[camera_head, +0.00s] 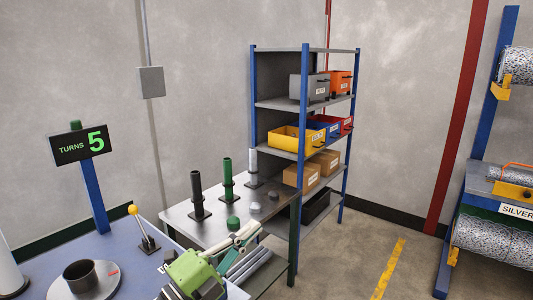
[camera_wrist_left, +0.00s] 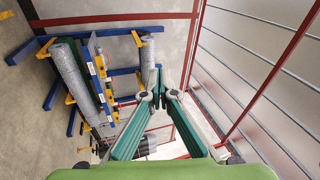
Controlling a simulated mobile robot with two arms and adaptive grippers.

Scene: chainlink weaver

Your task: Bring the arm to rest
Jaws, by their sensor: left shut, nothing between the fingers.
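My left arm comes in at the bottom of the head view, with a light green body and pale and dark green fingers. My left gripper (camera_head: 247,232) is held out above the front of the grey bench and points up and to the right. It is shut and empty. In the left wrist view its two green fingers (camera_wrist_left: 161,94) reach up from the light green body, with grey tips close together and nothing held. My right gripper is not in view.
Black, green and white posts (camera_head: 227,180) stand on the grey bench (camera_head: 185,214). A blue table carries a yellow-knobbed lever (camera_head: 141,226) and a "TURNS 5" sign (camera_head: 82,145). Behind is a bin shelf (camera_head: 301,100). A rack of mesh rolls (camera_head: 490,240) stands right; floor between is clear.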

